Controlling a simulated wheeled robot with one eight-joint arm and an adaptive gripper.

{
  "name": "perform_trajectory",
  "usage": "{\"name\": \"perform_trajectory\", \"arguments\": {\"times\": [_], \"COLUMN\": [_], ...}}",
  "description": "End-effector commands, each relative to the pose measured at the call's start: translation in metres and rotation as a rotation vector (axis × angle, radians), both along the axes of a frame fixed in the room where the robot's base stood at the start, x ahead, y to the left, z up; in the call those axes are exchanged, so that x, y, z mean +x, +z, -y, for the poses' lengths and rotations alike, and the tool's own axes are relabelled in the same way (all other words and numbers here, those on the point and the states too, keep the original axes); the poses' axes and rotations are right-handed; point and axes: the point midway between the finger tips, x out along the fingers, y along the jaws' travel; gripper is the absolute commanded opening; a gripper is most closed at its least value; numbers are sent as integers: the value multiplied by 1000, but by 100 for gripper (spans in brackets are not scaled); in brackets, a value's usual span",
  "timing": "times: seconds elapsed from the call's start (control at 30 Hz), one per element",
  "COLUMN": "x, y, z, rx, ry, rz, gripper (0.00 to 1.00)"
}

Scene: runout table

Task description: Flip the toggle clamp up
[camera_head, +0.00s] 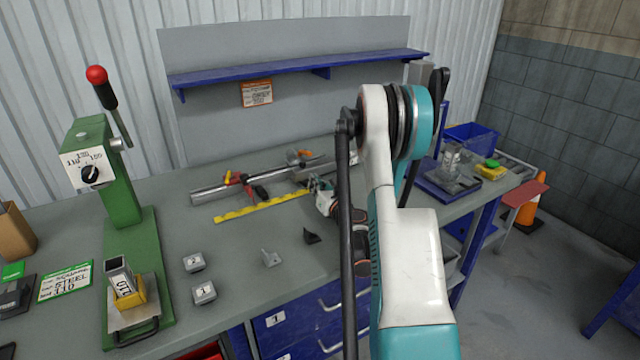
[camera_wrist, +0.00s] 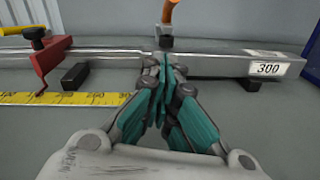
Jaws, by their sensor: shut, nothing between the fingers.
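An orange handle (camera_wrist: 171,11) on a small dark base (camera_wrist: 166,43) stands at the rail, at the top middle of the wrist view; this looks like the toggle clamp. Its top is cut off there. In the head view the orange handle (camera_head: 303,153) shows near the back of the table. My gripper (camera_wrist: 164,66) is shut and empty, its teal fingers together just in front of the rail, below the handle in the picture. I cannot tell whether the fingertips touch anything. In the head view my gripper (camera_head: 314,184) is partly hidden by my arm.
The metal rail (camera_wrist: 107,55) carries a red stop (camera_wrist: 46,62) on the left and a 300 label (camera_wrist: 268,69) on the right. A yellow ruler (camera_head: 248,209) lies in front. A green press (camera_head: 121,190) and small metal blocks (camera_head: 204,292) stand at the left and front.

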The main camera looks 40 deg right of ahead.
Motion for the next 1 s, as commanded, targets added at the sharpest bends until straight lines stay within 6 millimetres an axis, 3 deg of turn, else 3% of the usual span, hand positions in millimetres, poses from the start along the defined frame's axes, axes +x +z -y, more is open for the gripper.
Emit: {"name": "perform_trajectory", "arguments": {"times": [0.2, 0.5, 1.0], "x": [40, 43, 44], "y": [-3, 29, 35], "z": [11, 19, 20], "rx": [0, -1, -1], "ry": [1, 0, 0], "rz": [0, 0, -1], "gripper": [0, 0, 0]}}
